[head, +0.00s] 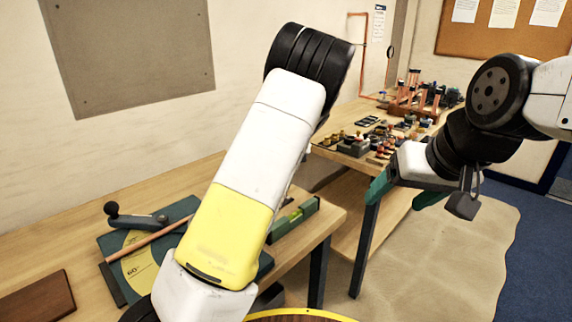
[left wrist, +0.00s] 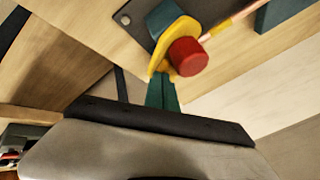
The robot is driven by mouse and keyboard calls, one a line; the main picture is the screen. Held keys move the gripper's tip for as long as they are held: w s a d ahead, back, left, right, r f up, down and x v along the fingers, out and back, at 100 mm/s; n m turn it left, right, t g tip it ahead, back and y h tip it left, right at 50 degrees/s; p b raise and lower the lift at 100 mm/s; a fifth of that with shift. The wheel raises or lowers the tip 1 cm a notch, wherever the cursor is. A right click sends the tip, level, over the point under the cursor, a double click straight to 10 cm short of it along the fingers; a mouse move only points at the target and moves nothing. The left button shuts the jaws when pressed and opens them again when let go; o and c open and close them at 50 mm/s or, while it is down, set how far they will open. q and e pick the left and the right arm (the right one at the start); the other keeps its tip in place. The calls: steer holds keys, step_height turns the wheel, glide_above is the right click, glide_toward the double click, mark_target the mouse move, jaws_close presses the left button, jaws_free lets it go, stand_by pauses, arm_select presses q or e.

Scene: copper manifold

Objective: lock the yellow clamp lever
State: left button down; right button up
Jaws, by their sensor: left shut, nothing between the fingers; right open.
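The yellow clamp lever (left wrist: 172,40) shows at the top middle of the left wrist view, curving beside a teal block (left wrist: 163,16). A red knob (left wrist: 187,57) is at its end. My left gripper (left wrist: 162,80) is shut and empty, its teal fingertips right by the lever's lower end; I cannot tell whether they touch it. In the head view the lever and my left gripper are hidden by my left arm. My right gripper (head: 405,193) is open and empty, off to the right, away from the lever, near the far table.
A bender with a yellow dial (head: 139,266) and copper tube (head: 160,236) lies on the near bench (head: 45,248). A green level (head: 293,219) and brown board (head: 38,299) lie there too. The back table carries several fittings and a copper-tube rack (head: 415,98). Floor lies open at right.

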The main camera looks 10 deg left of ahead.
arm_select(q)
steer(key=n+g, duration=0.1)
steer(key=n, duration=0.1)
steer(key=w+a+n+y, duration=0.1)
steer(key=shift+a+n+g, duration=0.25)
steer(key=shift+n+g, duration=0.15)
steer(key=n, duration=0.1)
steer(key=a+n+g, duration=0.1)
steer(key=shift+w+f+n+g+y, duration=0.1)
steer(key=shift+w+n+g+y, duration=0.05)
steer(key=shift+n+g+y, duration=0.15)
steer(key=n+g, duration=0.1)
steer(key=a+n+g, duration=0.1)
steer(key=n, duration=0.1)
steer(key=shift+a, duration=0.55)
